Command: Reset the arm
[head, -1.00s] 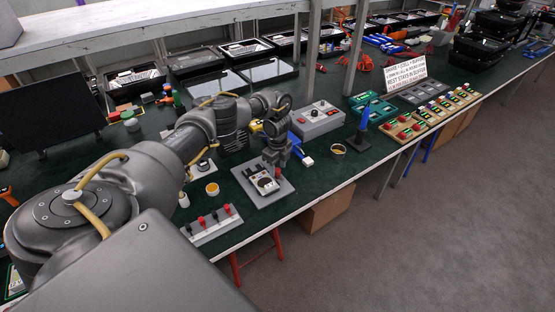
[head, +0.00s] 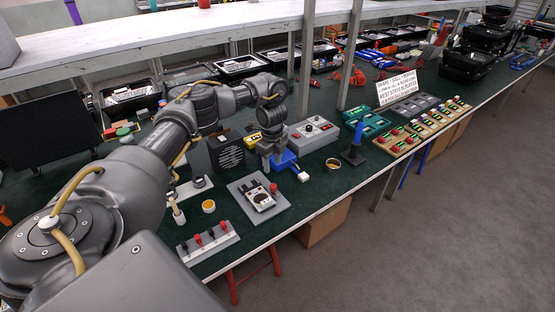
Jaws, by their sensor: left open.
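My left arm reaches in from the left over the green bench. My left gripper (head: 268,150) is open and hangs in front of the grey control box, beside a blue tool (head: 284,161). I cannot tell whether it touches the tool. Nothing shows held in it. A grey square plate (head: 245,203) with a white and black device (head: 258,196) and a red knob lies clear in front of the gripper, towards the bench edge. My right gripper is not in view.
A grey box with red buttons (head: 312,132) stands behind the gripper. A strip with red and black knobs (head: 208,244), a small yellow cup (head: 208,206) and a tape ring (head: 333,165) are near the front edge. Shelf posts rise behind.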

